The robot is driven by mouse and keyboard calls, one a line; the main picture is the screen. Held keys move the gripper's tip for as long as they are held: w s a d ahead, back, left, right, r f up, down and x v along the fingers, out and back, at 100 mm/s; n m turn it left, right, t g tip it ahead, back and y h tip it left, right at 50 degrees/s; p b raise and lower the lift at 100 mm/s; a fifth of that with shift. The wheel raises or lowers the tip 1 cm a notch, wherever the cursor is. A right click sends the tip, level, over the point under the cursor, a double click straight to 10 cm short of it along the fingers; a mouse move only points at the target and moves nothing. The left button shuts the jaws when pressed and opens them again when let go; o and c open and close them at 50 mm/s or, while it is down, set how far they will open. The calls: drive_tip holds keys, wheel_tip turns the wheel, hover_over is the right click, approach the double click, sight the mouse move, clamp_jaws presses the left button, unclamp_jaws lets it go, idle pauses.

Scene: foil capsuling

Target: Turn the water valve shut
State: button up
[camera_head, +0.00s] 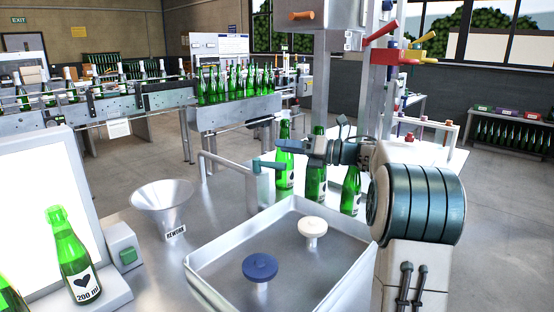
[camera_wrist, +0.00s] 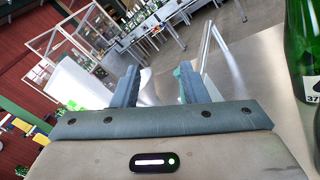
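A bent metal pipe (camera_head: 222,166) stands at the tray's back left corner, with a teal lever (camera_head: 270,165) pointing right from its top; I take this lever for the water valve. My gripper (camera_head: 310,150) is just right of the lever's end, above the green bottles. In the wrist view my gripper (camera_wrist: 157,74) has its two fingers apart with nothing clearly held between them. A bit of teal (camera_wrist: 182,70) shows by the right finger's tip, and the pipe (camera_wrist: 206,48) is beyond it. I cannot tell whether finger and lever touch.
Green bottles (camera_head: 284,172) stand close under my gripper. The metal tray (camera_head: 215,292) holds a blue knob (camera_head: 260,267) and a white knob (camera_head: 313,228). A funnel (camera_head: 162,204) is at left.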

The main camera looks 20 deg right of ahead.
drive_tip(key=s+d+r, duration=0.4)
drive_tip(key=d+r, duration=0.1)
drive_tip(key=d, duration=0.1)
drive_tip(key=shift+s+d, duration=0.35)
drive_tip(key=shift+d, duration=0.05)
